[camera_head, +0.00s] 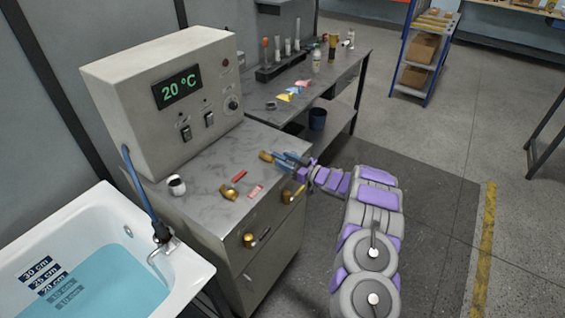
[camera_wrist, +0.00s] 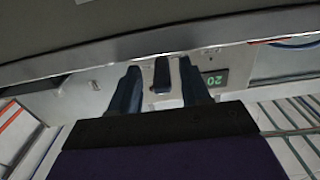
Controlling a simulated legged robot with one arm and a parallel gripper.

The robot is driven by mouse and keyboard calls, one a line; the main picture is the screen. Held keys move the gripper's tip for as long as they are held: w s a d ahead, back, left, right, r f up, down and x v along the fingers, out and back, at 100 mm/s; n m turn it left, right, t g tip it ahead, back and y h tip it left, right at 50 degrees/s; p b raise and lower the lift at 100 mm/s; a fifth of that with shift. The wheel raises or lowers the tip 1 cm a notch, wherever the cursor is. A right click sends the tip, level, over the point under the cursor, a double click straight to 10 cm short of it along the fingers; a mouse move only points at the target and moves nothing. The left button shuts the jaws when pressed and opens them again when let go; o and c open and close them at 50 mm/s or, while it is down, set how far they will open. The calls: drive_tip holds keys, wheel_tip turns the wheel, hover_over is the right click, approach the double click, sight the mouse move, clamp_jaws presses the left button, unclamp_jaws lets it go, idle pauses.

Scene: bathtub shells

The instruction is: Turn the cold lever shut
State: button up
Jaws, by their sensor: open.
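The cold lever appears to be the dark bar (camera_wrist: 161,75) between my two fingers in the wrist view; I cannot tell whether they touch it. In the head view, a brass fitting (camera_head: 265,156) sits at the back right of the cabinet top, just left of my gripper (camera_head: 287,161). My gripper reaches in from the right, and its fingers hide most of the lever there. My gripper also shows in the wrist view (camera_wrist: 160,85), open, with one finger on each side of the bar. Another brass fitting (camera_head: 228,192) stands nearer the front, beside a red label (camera_head: 239,176).
A control box (camera_head: 165,105) reading 20 °C stands at the back of the cabinet top (camera_head: 205,210). A white cup (camera_head: 176,185) is near the left edge. A bathtub (camera_head: 195,268) with water is at left; a workbench (camera_head: 345,65) stands behind.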

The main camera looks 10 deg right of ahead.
drive_tip(key=shift+x, duration=0.85)
clamp_jaws()
